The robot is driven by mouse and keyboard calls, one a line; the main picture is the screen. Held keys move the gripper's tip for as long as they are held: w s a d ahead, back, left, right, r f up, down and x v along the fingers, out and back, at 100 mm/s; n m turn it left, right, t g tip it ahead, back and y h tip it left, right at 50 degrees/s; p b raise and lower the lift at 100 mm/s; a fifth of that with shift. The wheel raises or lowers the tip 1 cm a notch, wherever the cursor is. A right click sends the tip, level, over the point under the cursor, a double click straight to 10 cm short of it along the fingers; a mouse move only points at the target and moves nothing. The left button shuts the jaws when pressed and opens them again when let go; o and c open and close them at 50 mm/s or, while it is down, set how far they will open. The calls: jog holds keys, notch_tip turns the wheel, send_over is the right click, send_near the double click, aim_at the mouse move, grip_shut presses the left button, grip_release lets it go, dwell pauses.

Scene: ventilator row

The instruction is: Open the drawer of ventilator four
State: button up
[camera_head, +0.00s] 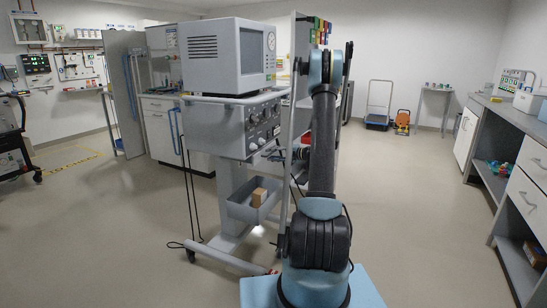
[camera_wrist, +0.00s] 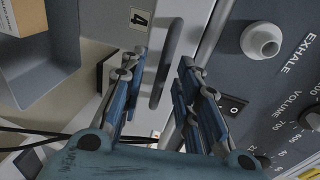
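The ventilator (camera_head: 222,125) stands left of my arm in the head view, a grey unit with a screen on top and a knobbed front. In the wrist view a pale panel (camera_wrist: 193,22) bears a "4" label (camera_wrist: 139,18) and a long dark grey handle (camera_wrist: 166,62). This panel lies beside the dark control face (camera_wrist: 285,75) marked EXHALE and VOLUME. My gripper (camera_wrist: 160,62) is open, its two blue fingers on either side of the handle's line. No contact is clear. Whether the drawer is shut I cannot tell. My arm hides the gripper in the head view.
A grey bin (camera_head: 240,207) with a brown box (camera_head: 259,197) hangs under the ventilator; its wheeled base (camera_head: 225,256) spreads over the floor. Dark cables hang nearby. A counter with drawers (camera_head: 527,185) stands at the right. Floor between the ventilator and counter is clear.

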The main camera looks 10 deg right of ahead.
grip_shut()
jog(key=d+f+v, duration=0.1)
jog(key=f+v, duration=0.1)
jog(key=v, duration=0.9)
jog(key=shift+w, duration=0.25)
jog(key=shift+f, duration=0.1)
grip_release()
jog(key=shift+w+a, duration=0.1)
